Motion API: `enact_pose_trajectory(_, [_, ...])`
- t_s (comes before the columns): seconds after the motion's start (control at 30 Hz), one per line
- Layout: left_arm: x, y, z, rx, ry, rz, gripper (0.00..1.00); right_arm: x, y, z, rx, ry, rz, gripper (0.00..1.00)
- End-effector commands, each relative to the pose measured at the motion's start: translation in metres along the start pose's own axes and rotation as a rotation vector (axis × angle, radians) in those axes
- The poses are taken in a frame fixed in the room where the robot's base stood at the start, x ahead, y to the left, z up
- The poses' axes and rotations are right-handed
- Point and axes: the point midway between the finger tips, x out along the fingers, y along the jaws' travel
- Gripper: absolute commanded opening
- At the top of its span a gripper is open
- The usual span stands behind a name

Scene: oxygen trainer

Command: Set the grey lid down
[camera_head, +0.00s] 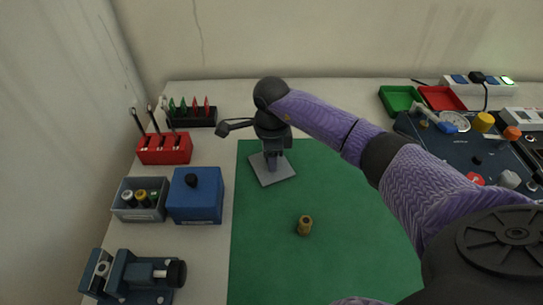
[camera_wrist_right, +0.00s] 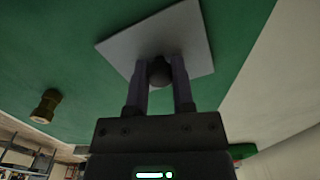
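The grey lid (camera_head: 265,176) is a flat square plate at the back left part of the green mat. My right gripper (camera_head: 272,160) reaches down to it and is shut on its dark knob. In the right wrist view the two fingers of the right gripper (camera_wrist_right: 160,75) stand on either side of the round knob, with the grey lid (camera_wrist_right: 190,35) beyond them. The lid looks about level. I cannot tell whether it touches the mat or hangs just above it. My left gripper is not in view.
The green mat (camera_head: 330,260) is mostly bare, with a small brass-coloured cylinder (camera_head: 305,225) on it. Left of it stand an open grey box (camera_head: 128,213) with parts inside, a blue box (camera_head: 195,208), a red rack (camera_head: 165,156) and a blue vise-like fixture (camera_head: 125,280).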

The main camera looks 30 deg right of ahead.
Motion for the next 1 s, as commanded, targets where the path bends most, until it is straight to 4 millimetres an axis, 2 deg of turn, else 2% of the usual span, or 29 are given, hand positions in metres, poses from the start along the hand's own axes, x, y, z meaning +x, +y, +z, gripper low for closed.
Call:
enact_pose_trajectory(0.03, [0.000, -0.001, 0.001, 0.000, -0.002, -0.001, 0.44, 0.000, 0.000, 0.000, 0.000, 0.000, 0.000, 0.40])
enact_pose_trajectory(0.13, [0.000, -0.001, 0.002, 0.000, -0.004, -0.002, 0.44, 0.000, 0.000, 0.000, 0.000, 0.000, 0.000, 0.61])
enact_pose_trajectory(0.17, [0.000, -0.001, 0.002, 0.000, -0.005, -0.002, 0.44, 0.000, 0.000, 0.000, 0.000, 0.000, 0.000, 0.65])
enact_pose_trajectory(0.47, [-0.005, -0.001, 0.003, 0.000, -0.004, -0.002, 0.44, -0.006, 0.000, 0.000, 0.000, -0.002, 0.000, 0.65])
enact_pose_trajectory(0.57, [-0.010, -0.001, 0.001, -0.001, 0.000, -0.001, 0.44, -0.025, -0.001, 0.000, -0.002, -0.002, -0.003, 0.65])
enact_pose_trajectory(0.8, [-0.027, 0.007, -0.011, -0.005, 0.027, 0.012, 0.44, -0.094, -0.001, 0.000, 0.000, -0.002, -0.005, 0.65])
enact_pose_trajectory(0.9, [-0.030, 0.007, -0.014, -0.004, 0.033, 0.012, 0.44, -0.112, 0.000, 0.000, -0.001, -0.002, -0.003, 0.65])
enact_pose_trajectory(1.0, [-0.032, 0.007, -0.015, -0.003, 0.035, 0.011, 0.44, -0.122, 0.000, 0.000, 0.000, -0.002, -0.002, 0.65])
